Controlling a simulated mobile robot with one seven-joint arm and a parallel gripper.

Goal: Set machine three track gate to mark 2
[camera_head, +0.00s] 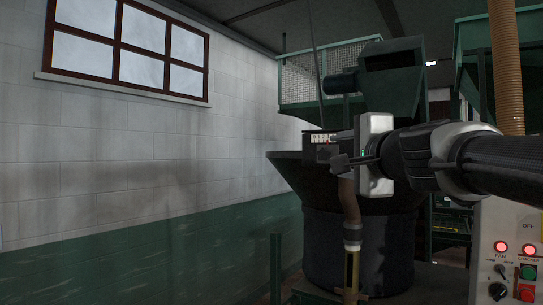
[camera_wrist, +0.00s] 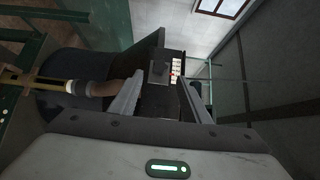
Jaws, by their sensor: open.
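My gripper (camera_head: 337,160) is at the centre right of the head view, pointing left, with its fingers apart and nothing seen held. Just past the fingers is a dark gate housing with a pale marked scale strip (camera_head: 323,139). In the wrist view the gate's dark block (camera_wrist: 158,72) shows between and beyond my two fingers, with the scale strip (camera_wrist: 177,68) beside it. The scale's marks and a small red spot are too small to read, so the gate's setting cannot be told. Whether a finger touches the block cannot be told.
A large dark hopper (camera_head: 345,240) stands behind and below my gripper. A brown hose (camera_head: 349,205) hangs close below it. A control panel (camera_head: 508,255) with lit red lamps, knobs and buttons stands at the lower right. The left side before the wall is clear.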

